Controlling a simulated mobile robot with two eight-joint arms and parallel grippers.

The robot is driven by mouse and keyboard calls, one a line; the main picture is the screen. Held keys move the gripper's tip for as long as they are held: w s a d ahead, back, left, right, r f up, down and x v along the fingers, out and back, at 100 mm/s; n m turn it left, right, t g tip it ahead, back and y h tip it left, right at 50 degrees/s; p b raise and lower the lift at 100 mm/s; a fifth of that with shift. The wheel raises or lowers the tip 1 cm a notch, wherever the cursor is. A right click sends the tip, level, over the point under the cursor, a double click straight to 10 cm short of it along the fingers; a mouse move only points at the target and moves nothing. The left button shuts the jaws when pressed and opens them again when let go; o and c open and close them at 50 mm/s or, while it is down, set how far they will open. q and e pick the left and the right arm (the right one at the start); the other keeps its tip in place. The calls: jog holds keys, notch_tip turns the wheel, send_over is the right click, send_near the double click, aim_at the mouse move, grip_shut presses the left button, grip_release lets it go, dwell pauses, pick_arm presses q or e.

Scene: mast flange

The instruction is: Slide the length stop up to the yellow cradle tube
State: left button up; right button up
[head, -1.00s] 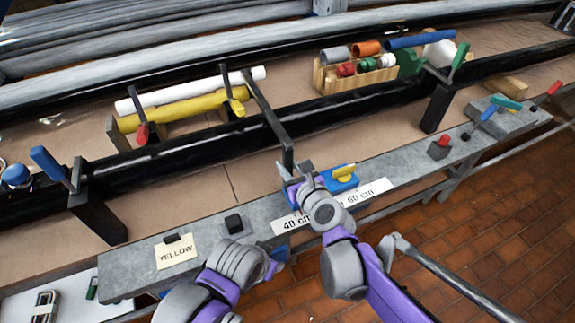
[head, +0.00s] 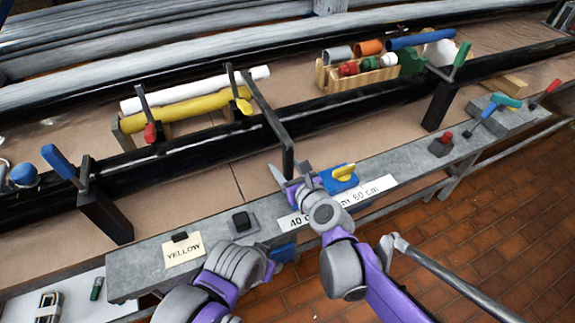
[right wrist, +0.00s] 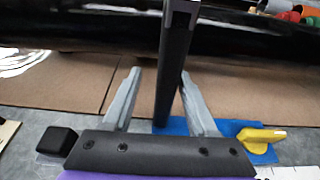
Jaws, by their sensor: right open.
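The length stop has a blue base with a yellow knob (head: 343,173) on the grey rail. Its dark post (head: 288,162) rises to an arm (head: 266,105) reaching back over the black beam. The yellow tube (head: 190,109) lies in its cradle; the arm's far end is close to the tube's right end, and I cannot tell whether they touch. My right gripper (head: 296,186) is open around the post. In the right wrist view its fingers (right wrist: 160,103) stand either side of the post (right wrist: 173,85), with visible gaps. My left gripper does not show; only its arm does.
A white tube (head: 200,88) lies behind the yellow one. Clamps with blue (head: 58,160), red (head: 150,132) and green (head: 461,55) handles stand along the beam. A black knob (head: 241,222) and YELLOW card (head: 183,251) are on the rail left of the stop.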

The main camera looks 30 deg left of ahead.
jog(key=shift+w, duration=0.1)
jog(key=shift+d+r, duration=0.1)
jog(key=shift+d, duration=0.1)
jog(key=p+v, duration=0.2)
jog(key=v, duration=0.4)
jog(key=shift+s+d, duration=0.25)
jog(key=shift+r, duration=0.15)
jog(key=s+d+n+g+h+p, duration=0.1)
jog(key=s+d+n+h+p, duration=0.1)
jog(key=s+d+n, duration=0.3)
jog(key=s+d+f+n+g+h+p, duration=0.1)
jog(key=s+d+n+h, duration=0.3)
jog(key=d+n, duration=0.8)
jog(key=s+d+f+n+g+h+p, duration=0.1)
jog(key=s+d+n+h, duration=0.4)
jog(key=d, duration=1.3)
jog(key=n+g+p, duration=0.1)
jog(key=n+p, duration=0.1)
jog(key=n, duration=0.2)
jog(key=shift+s+d+f+p, duration=0.15)
jog(key=shift+s+f+p, duration=0.05)
jog(key=shift+s+p, duration=0.15)
